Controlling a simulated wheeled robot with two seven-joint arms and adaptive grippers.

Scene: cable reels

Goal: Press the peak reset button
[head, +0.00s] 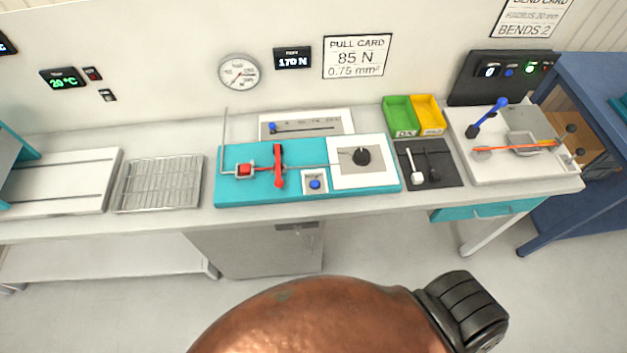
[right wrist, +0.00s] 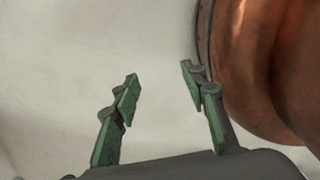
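A blue round button (head: 315,184) sits on a small pale plate at the front edge of the teal pull-test base (head: 235,190), in the head view. The small label above it is too blurred to read with certainty. A black display (head: 292,58) on the wall behind reads 170 N. My right gripper (right wrist: 160,78) is open and empty in the right wrist view, its green fingers apart over pale floor. Neither gripper shows in the head view, and nothing touches the button.
The teal base also carries a red lever (head: 279,165), a red block (head: 245,170) and a black knob (head: 361,156). Green (head: 400,108) and yellow (head: 428,107) bins stand behind on the right. A wire rack (head: 158,183) lies left. A bending fixture (head: 515,165) stands right.

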